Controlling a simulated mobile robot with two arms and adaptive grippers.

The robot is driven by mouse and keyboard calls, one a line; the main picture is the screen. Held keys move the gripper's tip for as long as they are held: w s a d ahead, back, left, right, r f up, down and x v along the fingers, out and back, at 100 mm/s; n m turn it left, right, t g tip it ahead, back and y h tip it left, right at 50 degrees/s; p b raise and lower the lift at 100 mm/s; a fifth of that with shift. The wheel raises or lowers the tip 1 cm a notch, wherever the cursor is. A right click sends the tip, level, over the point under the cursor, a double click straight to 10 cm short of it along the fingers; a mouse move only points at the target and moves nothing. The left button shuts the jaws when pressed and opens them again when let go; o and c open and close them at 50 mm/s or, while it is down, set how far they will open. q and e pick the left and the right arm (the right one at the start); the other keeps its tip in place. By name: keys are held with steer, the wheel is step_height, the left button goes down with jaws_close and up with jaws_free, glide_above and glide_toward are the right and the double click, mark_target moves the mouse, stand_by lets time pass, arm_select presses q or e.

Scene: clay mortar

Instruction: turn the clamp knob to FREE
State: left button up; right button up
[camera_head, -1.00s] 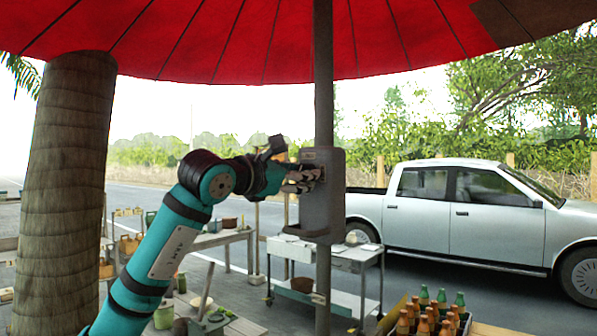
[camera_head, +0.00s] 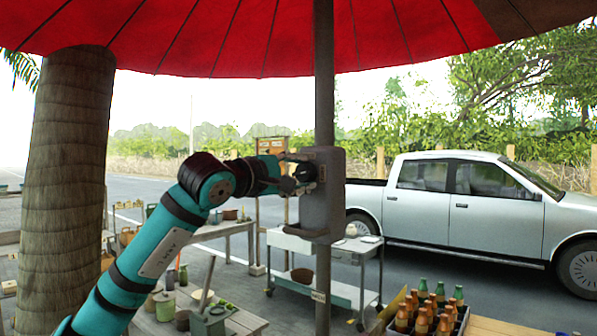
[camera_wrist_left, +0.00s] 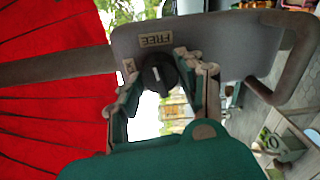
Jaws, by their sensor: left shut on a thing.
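The clamp knob (camera_wrist_left: 160,76) is a dark round knob on the face of a grey box (camera_head: 322,195) fixed to the umbrella pole. In the left wrist view it sits between the two fingers of my left gripper (camera_wrist_left: 168,84), which is shut on it. A small tan label reading FREE (camera_wrist_left: 156,40) appears upside down just above the knob. A second small label (camera_wrist_left: 129,66) is at the knob's left, too small to read. A pale mark shows on the knob, near its top. In the head view my left gripper (camera_head: 300,176) reaches the box from the left. My right gripper is out of view.
The umbrella pole (camera_head: 324,80) rises above the box to a red canopy (camera_head: 250,40). A metal cart (camera_head: 350,250) stands behind. A crate of bottles (camera_head: 462,318) is at the lower right. A thick trunk (camera_head: 72,180) stands at the left.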

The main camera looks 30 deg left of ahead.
arm_select(q)
steer(key=shift+m, duration=0.9)
steer(key=shift+f, duration=0.1)
steer(key=o, duration=1.2)
steer(key=shift+c, duration=0.2)
steer(key=shift+s, duration=0.1)
steer(key=s, duration=1.1)
steer(key=shift+s+a, duration=0.4)
